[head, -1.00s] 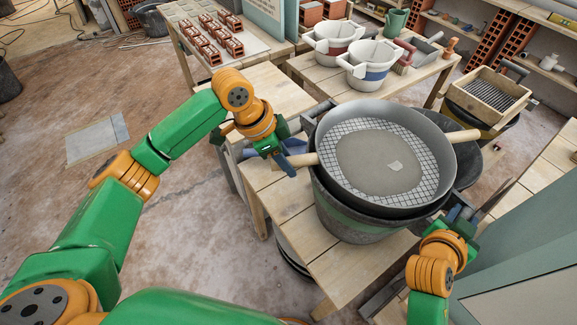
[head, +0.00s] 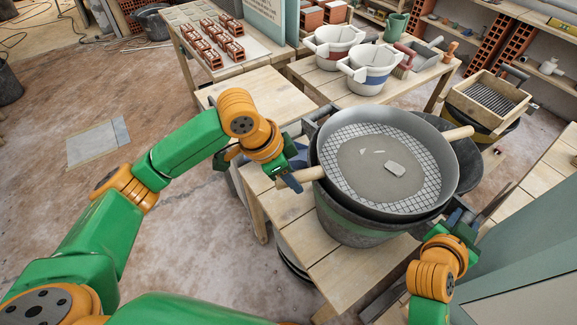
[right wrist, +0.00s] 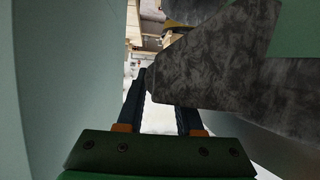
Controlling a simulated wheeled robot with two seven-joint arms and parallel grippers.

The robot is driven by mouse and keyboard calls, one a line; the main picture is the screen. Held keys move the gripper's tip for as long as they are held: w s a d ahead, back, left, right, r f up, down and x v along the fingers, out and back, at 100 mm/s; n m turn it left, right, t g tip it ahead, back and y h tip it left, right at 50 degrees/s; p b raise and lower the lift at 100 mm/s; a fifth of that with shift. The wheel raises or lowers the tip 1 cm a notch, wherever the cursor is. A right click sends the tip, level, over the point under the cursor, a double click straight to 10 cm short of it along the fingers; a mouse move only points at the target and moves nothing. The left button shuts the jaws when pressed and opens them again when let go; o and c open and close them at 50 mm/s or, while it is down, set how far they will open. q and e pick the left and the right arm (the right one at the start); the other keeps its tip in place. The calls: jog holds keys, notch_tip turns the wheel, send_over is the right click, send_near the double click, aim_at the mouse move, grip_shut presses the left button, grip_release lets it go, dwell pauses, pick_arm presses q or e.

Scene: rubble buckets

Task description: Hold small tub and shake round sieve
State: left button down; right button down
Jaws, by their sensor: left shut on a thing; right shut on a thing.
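The round sieve (head: 427,145) has a grey rim, a wire mesh and two wooden handles. It sits over the top of the small tub (head: 347,226), a dark grey tub with a green band on the bench. Sand (head: 360,170) and a few pale lumps (head: 394,168) lie on the mesh. My left gripper (head: 289,178) is shut on the sieve's left handle. My right gripper (head: 458,218) is shut at the tub's right side, apparently on its rim or lug; the exact grip is hidden. In the right wrist view its fingers (right wrist: 161,100) are beside a mottled grey wall.
The wooden bench (head: 285,213) is bare at front left. A darker tub (head: 466,165) stands close behind the sieve on the right. White buckets (head: 370,70) stand on the back table. A grey-green panel (head: 530,250) is close to my right arm.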

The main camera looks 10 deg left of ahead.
pick_arm(q)
jog(key=shift+w, duration=0.3)
pick_arm(e)
jog(key=shift+a, duration=0.1)
pick_arm(q)
jog(key=shift+s+d, duration=0.25)
jog(key=shift+s, duration=0.05)
dwell(0.4)
jog(key=shift+c, duration=2.4)
grip_release()
jog(key=shift+w+f, duration=0.1)
